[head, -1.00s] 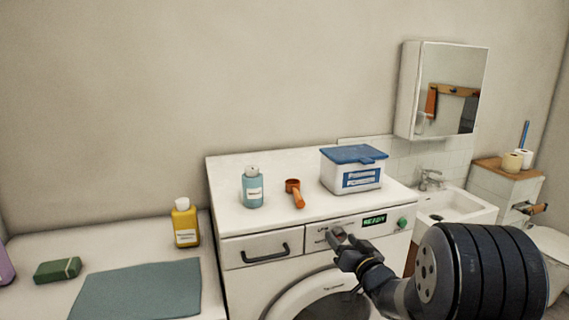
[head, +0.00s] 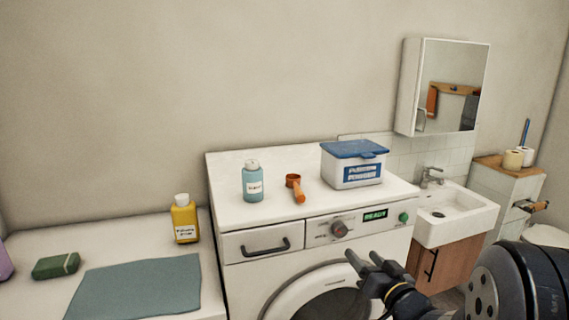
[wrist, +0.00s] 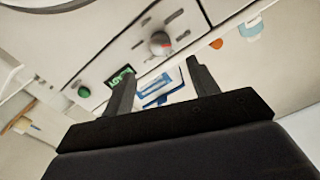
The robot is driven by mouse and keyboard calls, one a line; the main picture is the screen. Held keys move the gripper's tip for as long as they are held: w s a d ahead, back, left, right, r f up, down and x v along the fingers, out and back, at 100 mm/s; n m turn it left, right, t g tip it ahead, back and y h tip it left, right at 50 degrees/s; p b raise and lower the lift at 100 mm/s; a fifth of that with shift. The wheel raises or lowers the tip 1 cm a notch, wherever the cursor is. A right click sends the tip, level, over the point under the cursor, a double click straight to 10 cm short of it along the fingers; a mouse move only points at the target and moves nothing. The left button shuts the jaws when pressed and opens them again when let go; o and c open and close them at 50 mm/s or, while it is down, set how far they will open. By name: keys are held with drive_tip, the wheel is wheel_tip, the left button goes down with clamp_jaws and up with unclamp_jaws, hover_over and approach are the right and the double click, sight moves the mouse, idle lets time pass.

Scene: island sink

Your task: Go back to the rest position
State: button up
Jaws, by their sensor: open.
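My gripper (head: 368,262) is open and empty, in front of the washing machine (head: 262,214) at the lower right of the head view. It is apart from the control panel, below and right of the dial (head: 339,229). In the wrist view my gripper's two fingers (wrist: 160,85) stand apart with nothing between them touching. The dial (wrist: 160,43), the green button (wrist: 84,91) and the lit display (wrist: 121,77) show beyond the fingers, tilted in that view. The display reads READY in the head view.
On the machine stand a blue bottle (head: 252,182), an orange scoop (head: 297,189) and a blue-lidded powder box (head: 353,165). A yellow bottle (head: 185,220), green soap (head: 56,266) and a cloth (head: 135,289) are on the left counter. A sink (head: 455,215) is at right.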

drive_tip(key=p+x, duration=0.2)
drive_tip(key=x, duration=0.8)
drive_tip(key=shift+w+f+n, duration=0.1)
drive_tip(key=shift+n, duration=1.1)
drive_tip(key=n, duration=0.3)
drive_tip(key=shift+b, duration=0.3)
drive_tip(key=n+p, duration=0.1)
drive_tip(key=n, duration=0.5)
drive_tip(key=shift+n+p, duration=0.3)
drive_tip(key=b, duration=0.2)
approach(342, 232)
drive_tip(key=shift+s+d, duration=0.15)
drive_tip(key=shift+s, duration=0.45)
